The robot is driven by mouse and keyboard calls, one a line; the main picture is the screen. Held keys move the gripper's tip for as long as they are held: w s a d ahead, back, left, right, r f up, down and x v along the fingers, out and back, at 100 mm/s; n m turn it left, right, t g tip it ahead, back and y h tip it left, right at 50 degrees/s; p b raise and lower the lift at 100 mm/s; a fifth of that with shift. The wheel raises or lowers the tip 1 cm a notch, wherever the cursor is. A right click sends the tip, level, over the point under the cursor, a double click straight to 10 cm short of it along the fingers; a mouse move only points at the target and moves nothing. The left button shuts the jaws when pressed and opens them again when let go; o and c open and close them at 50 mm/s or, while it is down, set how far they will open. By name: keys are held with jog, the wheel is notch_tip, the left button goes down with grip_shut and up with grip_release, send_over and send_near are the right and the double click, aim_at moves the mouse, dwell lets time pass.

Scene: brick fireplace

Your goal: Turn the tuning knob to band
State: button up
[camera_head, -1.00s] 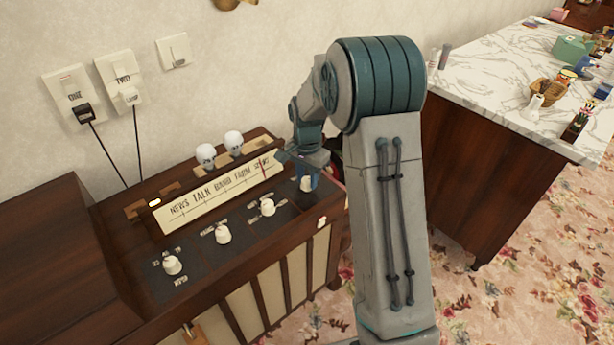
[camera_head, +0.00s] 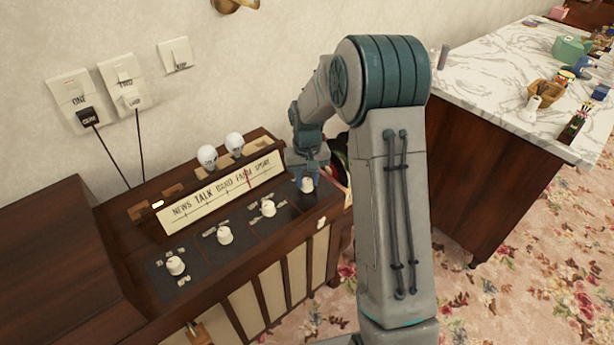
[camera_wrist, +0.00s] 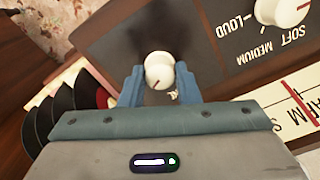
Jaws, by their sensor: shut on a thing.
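The tuning knob (camera_head: 307,185) is the white one at the right end of the radio's row of knobs. It also shows in the wrist view (camera_wrist: 159,70), upright between the two blue fingers. My gripper (camera_wrist: 160,82) is shut on this knob, with a finger on each side. The head view shows my gripper (camera_head: 306,174) over the knob, partly hiding it. The cream dial (camera_head: 222,192) reads news, talk, band, farm, sport. Its red needle (camera_head: 248,178) stands at farm, right of band.
Several other white knobs, such as the volume knob (camera_wrist: 283,10), sit left of the tuning knob in the head view. Two white bulbs (camera_head: 234,144) stand behind the dial. Black records (camera_wrist: 62,100) are beside the radio. A marble-topped counter (camera_head: 490,80) stands at right.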

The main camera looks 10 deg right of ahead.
aim_at(307, 181)
jog(key=n+p, duration=0.1)
jog(key=n, duration=0.5)
jog(key=shift+r+p, duration=0.1)
jog(key=shift+p, duration=0.3)
jog(key=n+p, duration=0.2)
jog(key=n, duration=0.4)
jog(key=shift+n, duration=0.3)
jog(key=o, duration=1)
notch_tip(307, 181, up, 14)
jog(key=shift+f+p, duration=0.15)
jog(key=shift+p, duration=0.55)
